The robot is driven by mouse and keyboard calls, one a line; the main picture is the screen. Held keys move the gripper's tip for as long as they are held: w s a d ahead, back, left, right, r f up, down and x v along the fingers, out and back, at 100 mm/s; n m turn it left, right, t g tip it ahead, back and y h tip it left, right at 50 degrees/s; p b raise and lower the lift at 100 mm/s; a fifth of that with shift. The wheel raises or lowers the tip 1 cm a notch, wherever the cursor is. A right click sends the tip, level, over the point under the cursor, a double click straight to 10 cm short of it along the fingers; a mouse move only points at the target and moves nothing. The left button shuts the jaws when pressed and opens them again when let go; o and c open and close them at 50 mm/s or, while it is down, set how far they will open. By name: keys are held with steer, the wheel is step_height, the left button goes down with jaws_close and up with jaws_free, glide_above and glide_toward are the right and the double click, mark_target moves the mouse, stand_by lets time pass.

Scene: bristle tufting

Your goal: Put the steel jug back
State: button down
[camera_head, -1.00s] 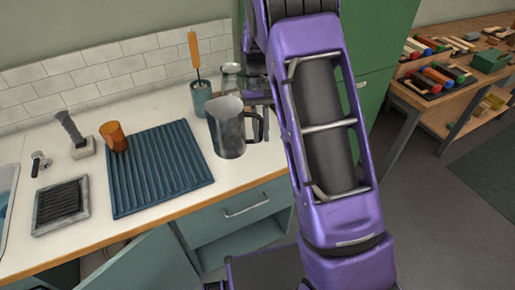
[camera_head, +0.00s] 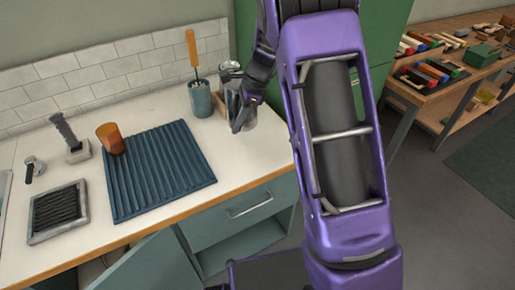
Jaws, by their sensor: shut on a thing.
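My gripper (camera_head: 240,128) shows as dark parts over the right end of the counter, in front of the crock and the silvery vessels. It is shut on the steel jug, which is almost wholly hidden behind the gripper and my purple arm. Only a small grey patch beside the fingers may belong to it. I cannot tell whether the jug touches the counter or is tilted.
A teal crock (camera_head: 201,98) with an orange-handled tool and a silvery vessel (camera_head: 230,70) stand at the back. Counter before the crock is clear.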

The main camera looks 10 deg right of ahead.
steer(key=w+f+m+t+b, duration=0.1)
steer(key=f+m, duration=0.2)
steer(key=w+a+f+m+t+h+b, duration=0.1)
steer(key=f+m, duration=0.1)
steer(key=m, duration=0.2)
steer(key=w+f+m+t+b, duration=0.1)
steer(key=f+m+t+b, duration=0.1)
steer(key=f+m, duration=0.1)
steer(key=shift+w+a+f+m+h, duration=0.2)
steer(key=shift+a+f+m+h, duration=0.05)
steer(key=shift+f+m+h, duration=0.1)
stand_by(0.3)
steer(key=shift+f, duration=0.15)
steer(key=c, duration=0.8)
jaws_free()
steer(key=shift+s+d+r, duration=0.1)
steer(key=shift+s+r, duration=0.05)
steer(key=shift+r, duration=0.35)
steer(key=p+v, duration=0.3)
steer(key=v, duration=0.8)
